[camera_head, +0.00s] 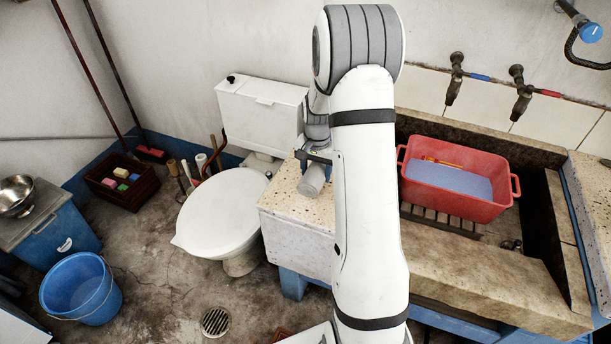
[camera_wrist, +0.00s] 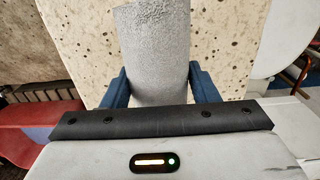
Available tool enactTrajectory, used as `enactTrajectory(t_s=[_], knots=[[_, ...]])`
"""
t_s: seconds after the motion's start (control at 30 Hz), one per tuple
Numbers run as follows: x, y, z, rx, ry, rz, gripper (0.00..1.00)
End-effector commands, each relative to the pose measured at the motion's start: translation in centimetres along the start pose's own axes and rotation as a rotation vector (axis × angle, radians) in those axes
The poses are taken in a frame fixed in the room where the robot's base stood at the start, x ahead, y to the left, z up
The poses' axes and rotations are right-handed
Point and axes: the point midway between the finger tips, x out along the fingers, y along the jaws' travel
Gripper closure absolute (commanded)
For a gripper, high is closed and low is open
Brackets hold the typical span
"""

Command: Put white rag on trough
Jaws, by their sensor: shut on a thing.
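The white rag (camera_head: 313,180) is a rolled, light grey-white cylinder in the head view, beside my white arm. In the wrist view the rag (camera_wrist: 152,40) stands between the two blue fingers of my gripper (camera_wrist: 157,78), which is shut on it. The rag is over the speckled ledge (camera_head: 282,194) at the left end of the stone trough (camera_head: 470,265). I cannot tell whether it touches the ledge. My arm hides part of the trough and most of my gripper in the head view.
A red tub (camera_head: 480,207) with bluish water sits in the trough. Two taps (camera_head: 454,80) are on the wall above. A white toilet (camera_head: 222,212) stands left of the ledge. A blue bucket (camera_head: 82,290) and a dark crate (camera_head: 125,183) are on the floor.

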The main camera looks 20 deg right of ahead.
Motion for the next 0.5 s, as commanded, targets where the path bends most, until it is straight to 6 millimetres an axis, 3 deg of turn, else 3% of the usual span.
enactTrajectory(t_s=[0.1, 0.5], knots=[[1.3, 0.2, -0.1, 0.004, -0.001, 0.001, 0.73], [2.0, 0.3, -0.2, 0.008, 0.0, 0.0, 0.73]])
